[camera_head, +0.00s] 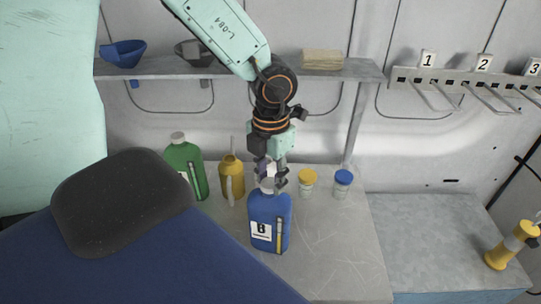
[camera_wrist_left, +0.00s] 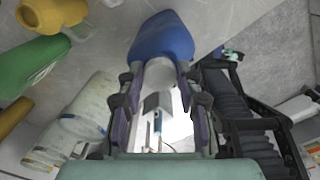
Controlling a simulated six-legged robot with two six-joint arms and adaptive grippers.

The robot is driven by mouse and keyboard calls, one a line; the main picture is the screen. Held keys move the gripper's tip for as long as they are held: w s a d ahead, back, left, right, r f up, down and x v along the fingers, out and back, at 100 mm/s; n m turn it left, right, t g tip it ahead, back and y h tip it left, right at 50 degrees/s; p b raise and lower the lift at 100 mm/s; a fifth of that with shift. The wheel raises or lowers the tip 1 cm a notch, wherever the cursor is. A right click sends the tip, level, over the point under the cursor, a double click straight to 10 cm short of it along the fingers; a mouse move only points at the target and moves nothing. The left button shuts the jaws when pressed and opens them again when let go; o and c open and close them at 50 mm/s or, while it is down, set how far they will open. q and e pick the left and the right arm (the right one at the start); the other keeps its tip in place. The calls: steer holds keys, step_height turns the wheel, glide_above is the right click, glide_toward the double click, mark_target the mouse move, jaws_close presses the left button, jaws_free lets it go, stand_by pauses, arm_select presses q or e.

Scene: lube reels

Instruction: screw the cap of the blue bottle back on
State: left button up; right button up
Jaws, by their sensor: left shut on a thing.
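The blue bottle (camera_head: 265,232) stands upright on the grey bench, its label marked B facing the front. My left gripper (camera_head: 270,180) comes down from above onto its top. Its fingers are shut on the pale cap (camera_head: 267,184), which is partly hidden between them. In the left wrist view, the blue bottle (camera_wrist_left: 162,38) lies just beyond the fingertips, and the whitish cap (camera_wrist_left: 160,74) sits between the fingers. The cap is at the bottle's neck; I cannot tell whether it is seated on the thread. My right gripper is not in view.
A green bottle (camera_head: 186,168) and a yellow oil can (camera_head: 231,180) stand left of the blue bottle. A yellow-lidded jar (camera_head: 307,183) and a blue-lidded jar (camera_head: 343,184) stand to its right. A shelf (camera_head: 230,70) runs above. The bench's front right (camera_head: 335,250) is clear.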

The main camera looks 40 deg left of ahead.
arm_select(q)
steer(key=m, duration=0.2)
steer(key=shift+w+a+f+m, duration=0.1)
steer(key=shift+a+m, duration=0.05)
steer(key=shift+m, duration=0.15)
steer(key=m, duration=0.2)
steer(key=shift+d+m, duration=0.2)
steer(key=shift+m, duration=0.1)
steer(key=shift+a, duration=0.1)
steer(key=m, duration=0.4)
steer(key=shift+m, duration=0.4)
